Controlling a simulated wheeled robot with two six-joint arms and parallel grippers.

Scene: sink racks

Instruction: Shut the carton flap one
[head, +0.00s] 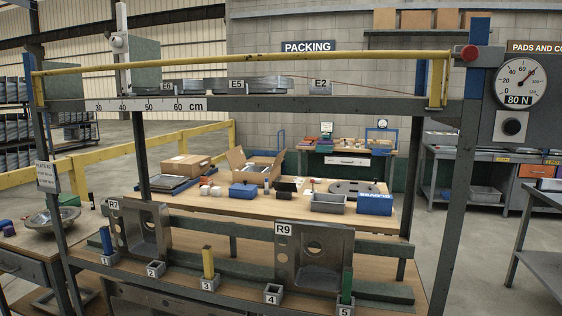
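An open brown cardboard carton (257,172) stands on the wooden table behind the rack. Its flaps stick up and out, one at the left (236,157) and one at the right (278,160). Which of them is flap one cannot be told, as no label is readable. Small things seem to lie inside. A second carton (186,166) to its left looks closed. Neither of my grippers shows in the head view.
The rack with a yellow rail (250,61) and a ruler-marked shelf (290,106) stands in front of the table. Sink-like panels R7 (130,247) and R9 (290,277) stand low on it. A blue box (243,191) sits before the open carton.

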